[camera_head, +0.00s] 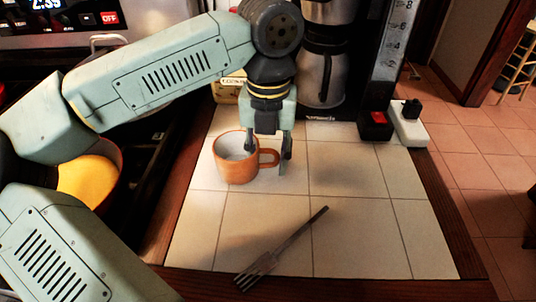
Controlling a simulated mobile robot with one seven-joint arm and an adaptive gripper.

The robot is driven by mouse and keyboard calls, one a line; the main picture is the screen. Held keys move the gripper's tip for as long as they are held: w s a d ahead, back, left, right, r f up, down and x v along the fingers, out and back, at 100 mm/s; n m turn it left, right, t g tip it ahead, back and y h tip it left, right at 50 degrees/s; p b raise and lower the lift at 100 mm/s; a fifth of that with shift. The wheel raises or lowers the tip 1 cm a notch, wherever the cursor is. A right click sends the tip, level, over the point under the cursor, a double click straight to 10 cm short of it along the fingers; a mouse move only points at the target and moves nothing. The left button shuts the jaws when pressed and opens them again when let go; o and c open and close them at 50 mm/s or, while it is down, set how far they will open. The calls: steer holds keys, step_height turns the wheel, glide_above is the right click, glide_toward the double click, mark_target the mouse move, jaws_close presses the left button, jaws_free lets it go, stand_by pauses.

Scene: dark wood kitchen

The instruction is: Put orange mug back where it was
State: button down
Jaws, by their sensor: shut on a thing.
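The orange mug (236,160) stands upright, or very nearly so, at the left side of the tiled counter (350,235). Its inside is pale and its handle points right. My gripper (268,152) comes down from above at the handle, with its fingers on either side of it. It is shut on the mug's handle. I cannot tell whether the mug's base touches the tiles or hangs just above them.
A fork (282,248) lies on the tiles in front. A coffee maker (325,65) stands behind, with a power strip (408,124) to its right. A yellow bowl (88,180) is left of the counter, near the stove. The counter's right front tiles are clear.

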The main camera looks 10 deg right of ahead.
steer(key=c, duration=1)
jaws_free()
steer(key=shift+f, duration=0.15)
steer(key=shift+c, duration=0.2)
step_height(320, 180, up, 12)
steer(key=shift+r+b, duration=0.2)
steer(key=shift+b, duration=0.1)
